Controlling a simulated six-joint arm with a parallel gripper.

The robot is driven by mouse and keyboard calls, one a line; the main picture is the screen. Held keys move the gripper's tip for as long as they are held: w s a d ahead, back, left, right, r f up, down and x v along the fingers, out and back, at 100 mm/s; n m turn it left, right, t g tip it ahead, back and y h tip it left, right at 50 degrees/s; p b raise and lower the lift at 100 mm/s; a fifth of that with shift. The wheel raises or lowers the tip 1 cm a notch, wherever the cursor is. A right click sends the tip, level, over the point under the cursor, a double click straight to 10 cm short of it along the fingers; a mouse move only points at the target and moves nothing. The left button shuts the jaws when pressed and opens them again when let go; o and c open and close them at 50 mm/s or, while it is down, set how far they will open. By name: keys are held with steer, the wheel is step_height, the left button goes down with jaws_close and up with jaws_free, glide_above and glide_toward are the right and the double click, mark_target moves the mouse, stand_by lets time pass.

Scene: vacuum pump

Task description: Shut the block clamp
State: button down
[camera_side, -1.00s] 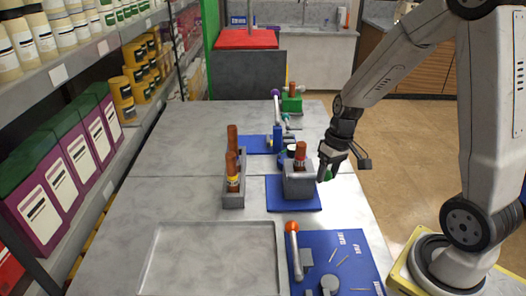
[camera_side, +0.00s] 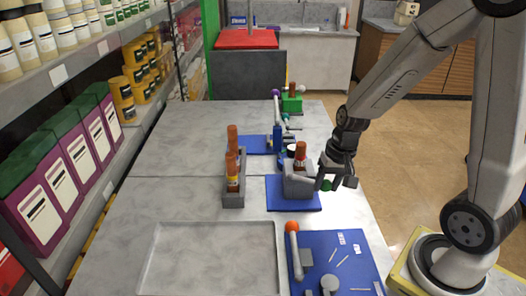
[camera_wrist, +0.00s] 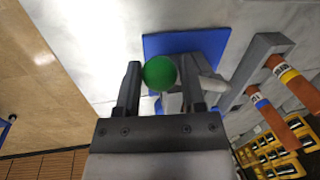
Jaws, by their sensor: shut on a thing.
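The block clamp (camera_side: 298,187) is a grey block on a blue base plate (camera_side: 292,206), with a brown-capped bottle (camera_side: 300,155) standing in it. Its green ball knob (camera_side: 326,185) is at the right side of the block. My gripper (camera_side: 330,182) is at this knob, to the right of the clamp. In the wrist view the knob (camera_wrist: 159,73) sits between the two fingers of my gripper (camera_wrist: 160,80), which are shut on it. The clamp's grey body is partly hidden behind the knob and a finger there.
A grey rack (camera_side: 233,198) with brown-capped bottles stands left of the clamp. An empty tray (camera_side: 152,258) lies at the front left. A blue board (camera_side: 345,252) with an orange-knobbed lever (camera_side: 292,228) is in front. Another blue-based fixture (camera_side: 258,143) stands behind.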

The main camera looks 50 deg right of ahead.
steer(key=a+m+t+h, duration=0.1)
steer(key=a+m, duration=0.5)
steer(key=m, duration=0.2)
steer(key=shift+w+a+r+m, duration=0.15)
steer(key=shift+w+a+m, duration=0.2)
steer(key=shift+w+m, duration=0.1)
stand_by(0.3)
steer(key=shift+h, duration=0.3)
steer(key=shift+c, duration=2.1)
jaws_free()
steer(key=shift+o, duration=0.9)
steer(key=shift+s, duration=0.1)
